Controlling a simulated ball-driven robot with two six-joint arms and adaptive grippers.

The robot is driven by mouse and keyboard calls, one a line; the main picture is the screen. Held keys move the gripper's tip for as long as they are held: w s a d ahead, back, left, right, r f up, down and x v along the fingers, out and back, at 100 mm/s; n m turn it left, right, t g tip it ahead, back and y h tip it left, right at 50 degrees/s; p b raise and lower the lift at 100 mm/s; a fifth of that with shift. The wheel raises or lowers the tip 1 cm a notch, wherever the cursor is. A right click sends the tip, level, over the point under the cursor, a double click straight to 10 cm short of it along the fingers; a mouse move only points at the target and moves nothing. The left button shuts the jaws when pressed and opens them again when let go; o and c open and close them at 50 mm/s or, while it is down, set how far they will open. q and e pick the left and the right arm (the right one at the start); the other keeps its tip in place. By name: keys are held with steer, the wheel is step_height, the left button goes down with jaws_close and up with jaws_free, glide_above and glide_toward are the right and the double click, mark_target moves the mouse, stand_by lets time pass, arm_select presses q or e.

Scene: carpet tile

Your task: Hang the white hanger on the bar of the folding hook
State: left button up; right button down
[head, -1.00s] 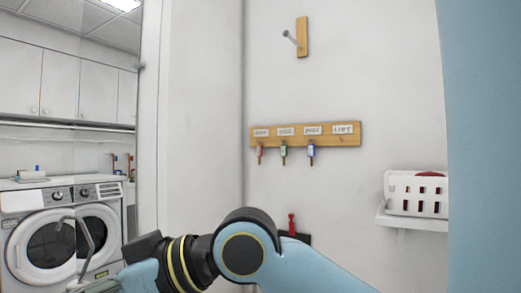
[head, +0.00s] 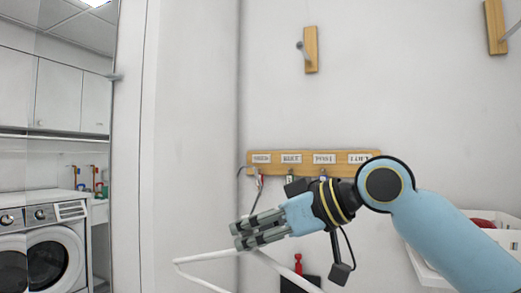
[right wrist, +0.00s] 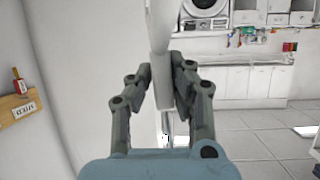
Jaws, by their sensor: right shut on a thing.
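My right gripper (head: 240,235) is in the lower middle of the head view, shut on the white hanger (head: 205,257). The hanger's white arms spread to both sides below the fingers, and a thin grey hook rises above them in front of the key rack. In the right wrist view the fingers (right wrist: 160,85) close around a white hanger part (right wrist: 160,45). I cannot tell which is the folding hook. My left gripper is not in view.
A wooden key rack (head: 365,157) with labels and hanging keys is behind my right arm. A white basket (head: 430,265) stands at the lower right, partly hidden by my arm. Washing machines (head: 50,250) are at the left.

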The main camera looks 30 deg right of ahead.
arm_select(q)
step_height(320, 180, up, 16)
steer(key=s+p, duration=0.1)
steer(key=p, duration=1.2)
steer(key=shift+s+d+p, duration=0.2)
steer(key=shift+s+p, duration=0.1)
arm_select(e)
steer(key=w+d+r, duration=0.1)
steer(key=d+r, duration=0.1)
steer(key=r, duration=1)
steer(key=w+d+r+y, duration=0.1)
steer(key=r, duration=1)
steer(key=w+d+r+n+g, duration=0.1)
steer(key=w+d+r, duration=0.1)
steer(key=r, duration=1)
steer(key=shift+d+r+y, duration=0.35)
steer(key=shift+y, duration=0.05)
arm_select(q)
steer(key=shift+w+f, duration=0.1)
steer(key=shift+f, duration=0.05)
arm_select(e)
steer(key=shift+d, duration=0.1)
